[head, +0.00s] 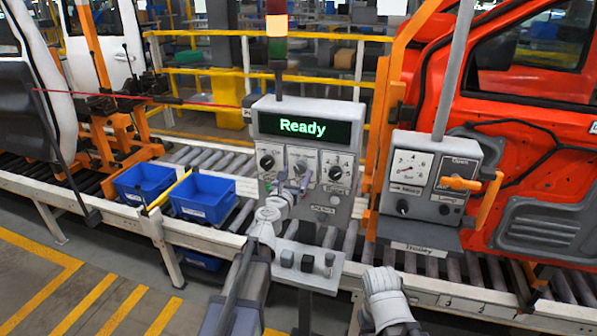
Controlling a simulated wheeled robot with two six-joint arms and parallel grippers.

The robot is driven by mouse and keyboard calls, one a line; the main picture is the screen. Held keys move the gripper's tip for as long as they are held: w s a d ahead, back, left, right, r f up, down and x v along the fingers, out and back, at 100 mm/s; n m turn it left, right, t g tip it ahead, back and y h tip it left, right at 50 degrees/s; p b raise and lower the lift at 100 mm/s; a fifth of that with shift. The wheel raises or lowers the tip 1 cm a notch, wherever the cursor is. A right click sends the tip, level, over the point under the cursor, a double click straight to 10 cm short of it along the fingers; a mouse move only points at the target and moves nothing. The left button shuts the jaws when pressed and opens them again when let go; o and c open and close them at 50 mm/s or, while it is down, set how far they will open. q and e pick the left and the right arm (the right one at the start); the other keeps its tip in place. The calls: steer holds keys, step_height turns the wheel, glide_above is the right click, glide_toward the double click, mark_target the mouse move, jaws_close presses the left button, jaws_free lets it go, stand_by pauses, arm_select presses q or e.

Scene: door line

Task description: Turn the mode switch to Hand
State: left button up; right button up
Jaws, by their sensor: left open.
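A grey control box (258,189) with a lit green "Ready" display (290,126) stands in the middle. Its face has a left black knob (267,162), a right black knob (335,173) and a middle control (300,167), partly hidden by my gripper. The small labels are too blurred to tell which is the mode switch. My left gripper (292,188) is open, in front of the middle and lower face of the box. I cannot tell whether it touches anything. A white part of my right arm (384,292) shows at the bottom; no right fingers are visible.
Below the box is a shelf of buttons (308,262). To the right is a trolley panel (425,175) with a gauge and an orange handle (461,183). Blue bins (203,198) stand on the roller conveyor at left. An orange door (540,120) hangs at right.

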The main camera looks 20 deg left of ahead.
arm_select(q)
steer(key=shift+w, duration=1.25)
jaws_close()
